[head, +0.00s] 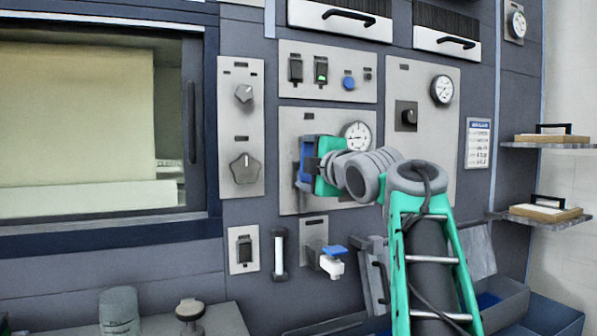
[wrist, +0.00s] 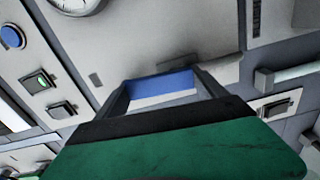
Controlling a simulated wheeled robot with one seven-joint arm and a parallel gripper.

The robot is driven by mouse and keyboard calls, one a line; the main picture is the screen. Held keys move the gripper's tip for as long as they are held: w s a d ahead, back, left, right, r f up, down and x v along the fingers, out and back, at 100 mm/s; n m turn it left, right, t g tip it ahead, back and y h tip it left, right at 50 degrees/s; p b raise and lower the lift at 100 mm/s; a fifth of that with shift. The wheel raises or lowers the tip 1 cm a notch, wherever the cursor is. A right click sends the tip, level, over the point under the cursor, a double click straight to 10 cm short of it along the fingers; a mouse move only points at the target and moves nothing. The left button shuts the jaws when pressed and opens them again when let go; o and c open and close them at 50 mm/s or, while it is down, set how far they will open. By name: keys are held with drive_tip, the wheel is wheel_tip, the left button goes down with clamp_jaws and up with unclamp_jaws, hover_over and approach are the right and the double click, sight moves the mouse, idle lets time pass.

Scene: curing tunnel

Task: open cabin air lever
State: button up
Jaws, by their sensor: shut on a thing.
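My gripper (head: 306,165) is at the grey panel with the round gauge (head: 356,136), left of and below that gauge. In the wrist view its two dark fingers (wrist: 163,82) stand on either side of a blue handle (wrist: 160,88), with a pale strip below it. I take this handle for the cabin air lever; it also shows as a blue patch in the head view (head: 304,152). The gripper is shut on it. My wrist and fingers hide the lever's pivot and most of its body, so its angle is unclear.
A second blue-handled valve (head: 334,250) with a white body sits just below. A vertical bar handle (head: 279,254) and a plate with two knobs (head: 241,128) are to the left. A switch panel (head: 328,72) is above. Shelves with trays (head: 545,138) stand at right.

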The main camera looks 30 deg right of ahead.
drive_tip(key=shift+a+n, duration=0.15)
drive_tip(key=shift+n, duration=0.35)
drive_tip(key=o, duration=2)
drive_tip(key=s, duration=0.7)
drive_tip(key=shift+s+a+b, duration=0.2)
drive_tip(key=shift+s+b, duration=0.1)
drive_tip(key=shift+s, duration=0.1)
